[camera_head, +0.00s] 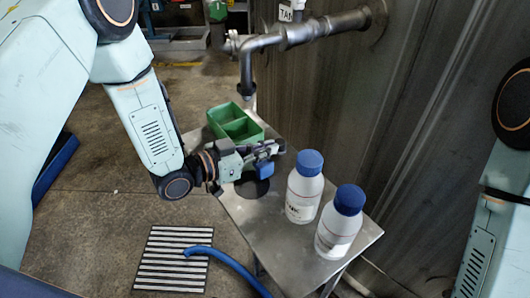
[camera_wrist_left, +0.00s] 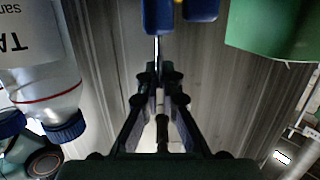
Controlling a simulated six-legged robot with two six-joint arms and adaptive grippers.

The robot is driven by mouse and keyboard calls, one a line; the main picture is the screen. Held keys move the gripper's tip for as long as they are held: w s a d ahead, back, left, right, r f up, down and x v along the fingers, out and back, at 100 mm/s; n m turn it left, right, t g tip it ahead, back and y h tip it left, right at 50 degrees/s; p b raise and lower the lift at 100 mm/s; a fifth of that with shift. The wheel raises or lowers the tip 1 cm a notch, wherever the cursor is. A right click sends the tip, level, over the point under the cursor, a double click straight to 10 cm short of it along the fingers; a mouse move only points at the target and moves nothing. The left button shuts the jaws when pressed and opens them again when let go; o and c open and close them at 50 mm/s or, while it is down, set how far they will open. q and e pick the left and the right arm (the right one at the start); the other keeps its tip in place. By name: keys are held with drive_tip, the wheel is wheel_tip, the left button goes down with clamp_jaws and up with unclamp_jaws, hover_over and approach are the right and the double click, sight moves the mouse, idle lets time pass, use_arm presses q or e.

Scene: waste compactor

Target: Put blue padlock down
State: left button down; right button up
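The blue padlock (camera_head: 265,168) hangs at the fingertips of my left gripper (camera_head: 272,148) in the head view, over the metal table. In the left wrist view, my left gripper (camera_wrist_left: 157,74) has its fingers together on a thin metal rod, which looks like the shackle. A blue body (camera_wrist_left: 158,16) shows beyond it, cut by the top edge. I cannot tell whether the padlock touches the table. My right gripper is out of view; only part of my right arm shows at the right edge.
A green divided tray (camera_head: 236,122) stands behind the gripper on the table (camera_head: 240,212). Two white bottles with blue caps (camera_head: 305,188) (camera_head: 340,222) stand to the right. A dark round patch (camera_head: 252,186) lies below the padlock. A metal pipe (camera_head: 246,75) hangs above the tray.

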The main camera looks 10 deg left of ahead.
use_arm(q)
drive_tip(key=shift+w+f, duration=0.15)
drive_tip(key=shift+f, duration=0.25)
drive_tip(key=c, duration=1.5)
unclamp_jaws()
drive_tip(key=shift+f, duration=0.15)
drive_tip(key=shift+r, duration=0.2)
